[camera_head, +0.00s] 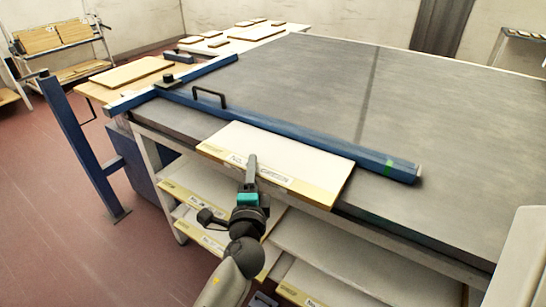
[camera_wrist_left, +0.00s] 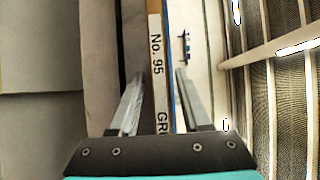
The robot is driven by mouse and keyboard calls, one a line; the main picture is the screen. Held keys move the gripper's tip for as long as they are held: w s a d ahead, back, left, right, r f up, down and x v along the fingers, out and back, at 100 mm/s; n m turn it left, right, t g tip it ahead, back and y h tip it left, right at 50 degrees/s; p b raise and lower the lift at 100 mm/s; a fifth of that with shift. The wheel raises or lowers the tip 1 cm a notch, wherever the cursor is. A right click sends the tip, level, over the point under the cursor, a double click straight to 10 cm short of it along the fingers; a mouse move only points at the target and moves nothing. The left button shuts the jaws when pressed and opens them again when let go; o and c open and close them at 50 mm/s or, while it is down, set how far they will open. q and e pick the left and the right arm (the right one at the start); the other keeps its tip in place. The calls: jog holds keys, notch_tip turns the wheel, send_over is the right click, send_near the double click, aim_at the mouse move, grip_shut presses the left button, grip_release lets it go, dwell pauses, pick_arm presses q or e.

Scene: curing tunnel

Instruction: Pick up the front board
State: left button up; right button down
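The front board (camera_head: 285,152) is a pale flat panel with a yellowish, labelled front edge. It lies at the near edge of the dark grey table (camera_head: 430,120), in front of a blue rail (camera_head: 300,132), and overhangs towards me. My left gripper (camera_head: 251,165) is at the board's front edge. In the left wrist view, the board's edge (camera_wrist_left: 158,60) reads "No. 95" and runs between the two fingers of the gripper (camera_wrist_left: 159,75). A gap shows on each side, so the fingers are open around the edge. My right gripper is not in view.
Shelves with labelled boards (camera_head: 195,200) lie under the table. A blue post (camera_head: 85,145) and crossing blue bar (camera_head: 175,83) stand at left. A wooden side table (camera_head: 95,92) with boards is behind. Red floor at left is open.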

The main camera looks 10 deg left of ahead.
pick_arm(q)
grip_shut()
dwell(1.0)
